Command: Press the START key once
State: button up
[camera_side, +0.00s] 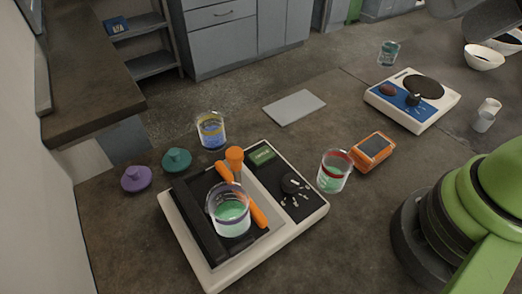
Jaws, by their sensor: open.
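The sieve shaker appears to be the white-framed machine (290,236) at the front centre, with a dark platform and orange clamp bars (258,214). Its black panel has a small green display (262,155), a round black dial (292,183) and small pale markings. I cannot make out which of these is the START key. A glass beaker with green liquid (231,212) stands on the platform. My gripper is not recognisable here; dark grey shapes at the top right corner are cut off by the edge, and I cannot tell what they are.
A red-banded beaker (334,172) and an orange device (373,150) stand right of the machine. A blue-panelled machine (430,116) is farther back. A grey plate (294,107) lies mid-table.

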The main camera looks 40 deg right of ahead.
jog(key=shift+c, duration=0.4)
grip_shut()
dwell(1.3)
